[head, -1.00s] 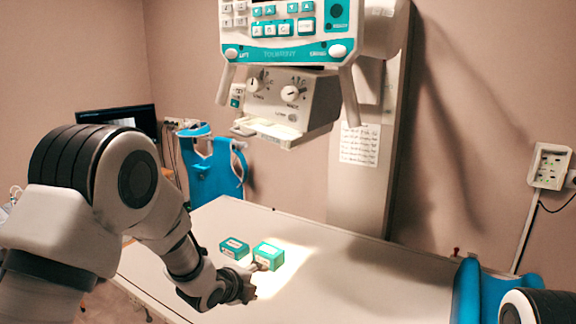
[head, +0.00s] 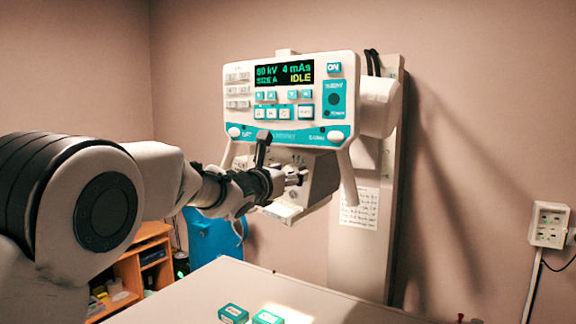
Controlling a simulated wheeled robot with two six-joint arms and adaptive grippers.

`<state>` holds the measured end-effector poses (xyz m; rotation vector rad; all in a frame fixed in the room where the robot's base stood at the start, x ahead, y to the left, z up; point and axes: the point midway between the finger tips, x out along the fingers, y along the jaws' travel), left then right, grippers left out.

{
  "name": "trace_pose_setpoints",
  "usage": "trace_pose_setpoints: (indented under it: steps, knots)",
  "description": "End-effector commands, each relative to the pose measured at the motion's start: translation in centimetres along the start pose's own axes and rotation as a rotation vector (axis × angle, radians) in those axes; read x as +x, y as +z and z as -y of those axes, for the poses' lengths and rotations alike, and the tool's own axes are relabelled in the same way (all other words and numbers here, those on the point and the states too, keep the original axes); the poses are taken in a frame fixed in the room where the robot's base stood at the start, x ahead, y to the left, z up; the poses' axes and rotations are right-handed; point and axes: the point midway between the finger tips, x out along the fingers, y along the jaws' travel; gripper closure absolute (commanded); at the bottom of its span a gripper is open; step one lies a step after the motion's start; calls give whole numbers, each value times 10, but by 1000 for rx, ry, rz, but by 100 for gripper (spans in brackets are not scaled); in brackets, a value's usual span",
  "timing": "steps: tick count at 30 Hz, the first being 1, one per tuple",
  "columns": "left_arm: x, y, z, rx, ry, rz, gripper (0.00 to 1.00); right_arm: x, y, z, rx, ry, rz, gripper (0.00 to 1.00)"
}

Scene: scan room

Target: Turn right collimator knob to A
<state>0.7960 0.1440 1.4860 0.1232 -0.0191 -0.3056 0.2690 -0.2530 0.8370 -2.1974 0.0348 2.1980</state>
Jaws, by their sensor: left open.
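The collimator housing (head: 318,186) hangs below the white and teal control panel (head: 242,112). My left gripper (head: 296,176) is in front of the housing's face, where the right knob sits. It is open. The right knob is mostly hidden by the fingers, so I cannot tell its pointer's position or whether the fingers touch it. My wrist and forearm cover the left knob. My right gripper is not in view.
The panel's screen (head: 284,74) reads "80 kV 4 mAs SIZE A IDLE". Two teal boxes (head: 233,313) lie on the table (head: 200,295) below. White handles flank the housing, close to my wrist. A paper sheet (head: 360,208) hangs at right.

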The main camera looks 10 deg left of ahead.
Motion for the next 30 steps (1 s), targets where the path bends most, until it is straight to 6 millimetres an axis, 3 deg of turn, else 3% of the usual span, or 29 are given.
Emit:
trace_pose_setpoints:
  steps: [6,11,12,23,30]
  knots:
    - [1,-2,0,-1,0,-1,38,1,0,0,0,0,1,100]
    - [1,-2,0,-2,0,-1,94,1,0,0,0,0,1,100]
    - [1,-2,0,-2,0,-1,97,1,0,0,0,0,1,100]
    - [1,-2,0,-31,1,-1,97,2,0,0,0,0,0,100]
    - [1,-2,0,-143,1,-6,97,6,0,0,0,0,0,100]
